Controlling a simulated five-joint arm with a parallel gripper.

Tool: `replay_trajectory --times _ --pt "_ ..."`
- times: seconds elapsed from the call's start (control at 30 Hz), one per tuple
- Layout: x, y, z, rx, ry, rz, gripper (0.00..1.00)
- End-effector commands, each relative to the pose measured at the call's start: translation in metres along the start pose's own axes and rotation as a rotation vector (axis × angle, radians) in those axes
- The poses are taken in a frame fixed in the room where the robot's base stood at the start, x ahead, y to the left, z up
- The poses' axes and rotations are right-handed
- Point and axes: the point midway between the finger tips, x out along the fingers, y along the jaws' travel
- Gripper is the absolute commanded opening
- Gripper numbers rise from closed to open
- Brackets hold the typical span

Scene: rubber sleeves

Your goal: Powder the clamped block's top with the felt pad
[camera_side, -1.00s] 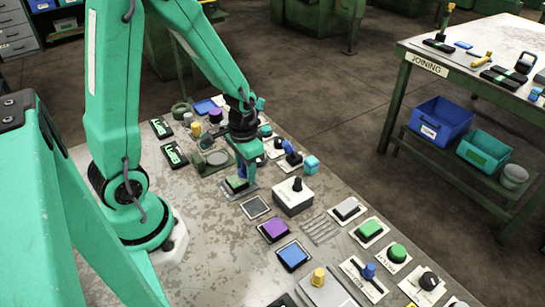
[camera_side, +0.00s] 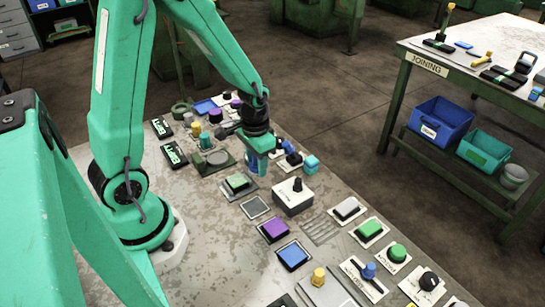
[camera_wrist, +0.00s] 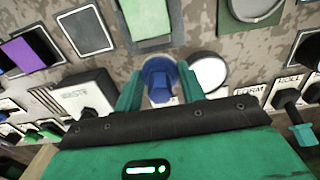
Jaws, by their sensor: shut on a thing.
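The clamped block (camera_side: 237,182) sits on a grey plate near the middle of the bench, its top pale green. It also shows at the top of the wrist view (camera_wrist: 147,18). My gripper (camera_side: 257,168) is above the bench, to the right of the block and apart from it. In the wrist view my gripper (camera_wrist: 160,84) is shut on a blue round piece (camera_wrist: 160,70), which seems to be the felt pad's holder. The pad's underside is hidden. A white round dish (camera_wrist: 210,73) lies beside the right finger in the wrist view.
A grey box with a black knob (camera_side: 293,195) stands just right of the block. A green fixture with a round disc (camera_side: 216,158) is behind it. Purple (camera_side: 274,229) and blue (camera_side: 292,255) pads lie in front. Bare bench shows at the left front.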

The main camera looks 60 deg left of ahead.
Motion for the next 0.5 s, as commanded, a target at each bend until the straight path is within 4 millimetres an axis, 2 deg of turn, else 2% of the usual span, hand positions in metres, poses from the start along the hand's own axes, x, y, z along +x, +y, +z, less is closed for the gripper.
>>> replay_trajectory --times 0.27,0.5 --pt "-0.002 0.0 0.0 0.0 0.001 0.0 0.21" --pt "-0.016 0.0 0.0 0.0 0.002 0.0 0.21"
